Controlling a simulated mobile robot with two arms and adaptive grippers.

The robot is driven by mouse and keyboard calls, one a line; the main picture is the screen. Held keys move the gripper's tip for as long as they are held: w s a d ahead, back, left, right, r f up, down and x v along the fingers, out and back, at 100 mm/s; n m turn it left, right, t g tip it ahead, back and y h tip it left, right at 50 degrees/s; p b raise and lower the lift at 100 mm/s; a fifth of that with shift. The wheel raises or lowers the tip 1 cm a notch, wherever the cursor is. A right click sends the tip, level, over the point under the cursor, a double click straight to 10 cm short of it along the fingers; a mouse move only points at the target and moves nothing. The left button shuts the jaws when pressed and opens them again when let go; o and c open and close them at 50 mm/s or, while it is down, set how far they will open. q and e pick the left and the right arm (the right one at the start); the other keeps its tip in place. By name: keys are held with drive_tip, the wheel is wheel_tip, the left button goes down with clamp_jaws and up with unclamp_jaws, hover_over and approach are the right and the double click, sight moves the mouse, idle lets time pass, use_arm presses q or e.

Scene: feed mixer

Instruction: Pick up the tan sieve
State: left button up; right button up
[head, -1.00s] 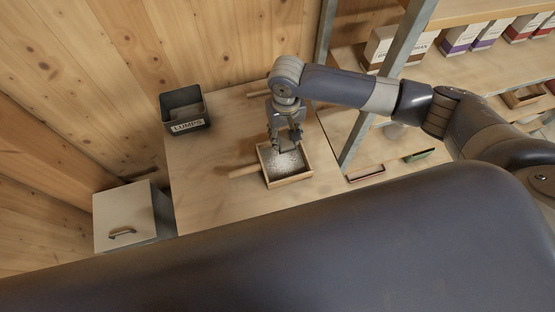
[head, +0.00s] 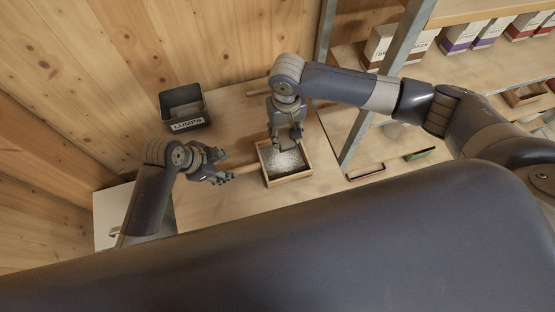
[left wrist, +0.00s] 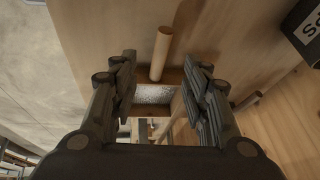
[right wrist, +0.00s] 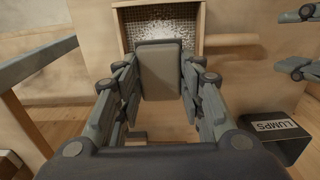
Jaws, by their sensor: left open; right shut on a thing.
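The tan sieve (head: 290,178) lies on the table in the head view, a square wooden frame with pale grainy material inside. Its round handle (head: 243,168) points left. My left gripper (head: 231,178) is open beside the handle's end. In the left wrist view the handle (left wrist: 162,52) runs between and beyond the open fingers, apparently untouched. My right gripper (head: 290,143) is over the sieve's far side, shut on a grey flat-faced block (right wrist: 160,70). The sieve (right wrist: 205,25) shows behind that block in the right wrist view. The block's full shape is hidden.
A dark bin labelled LUMPS (head: 187,124) stands at the table's back left. Another wooden rod (head: 257,93) lies behind my right gripper. A metal shelf post (head: 385,85) rises at the right.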

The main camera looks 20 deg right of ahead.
use_arm(q)
drive_tip(key=d+r+m, duration=0.1)
drive_tip(key=d+r, duration=0.1)
drive_tip(key=d, duration=0.1)
hover_over(249, 167)
drive_tip(key=a, duration=0.2)
drive_tip(key=f, duration=0.5)
drive_tip(key=shift+s+f, duration=0.35)
drive_tip(key=shift+s, duration=0.05)
drive_tip(key=shift+x, duration=2.9)
drive_tip(key=shift+s+a, duration=0.15)
drive_tip(key=shift+c, duration=0.3)
clamp_jaws()
